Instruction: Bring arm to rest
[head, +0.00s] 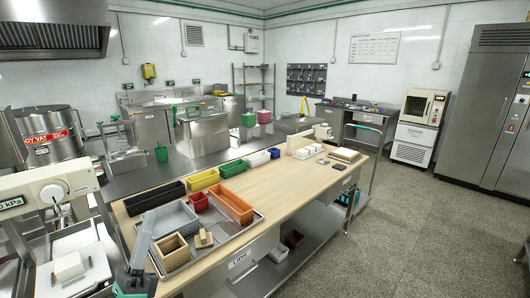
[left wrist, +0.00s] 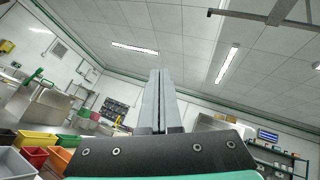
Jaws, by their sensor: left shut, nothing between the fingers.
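My left gripper (head: 149,217) is low at the left in the head view, in front of the near left part of the wooden worktable (head: 290,187). It points up, with its dark wrist and green band below it. In the left wrist view its two grey fingers (left wrist: 159,75) lie together, with nothing between them, and point towards the ceiling. In the head view the gripper overlaps the left side of the metal tray (head: 228,247); I cannot tell how far apart they are. My right gripper is not in view.
The tray holds a grey bin (head: 176,221), a wooden box (head: 172,252) and a wooden block (head: 204,239). Black (head: 155,198), yellow (head: 202,180), green (head: 233,168) and orange (head: 232,207) bins are near it. A gauge press (head: 50,192) stands left. Open floor (head: 420,220) lies right.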

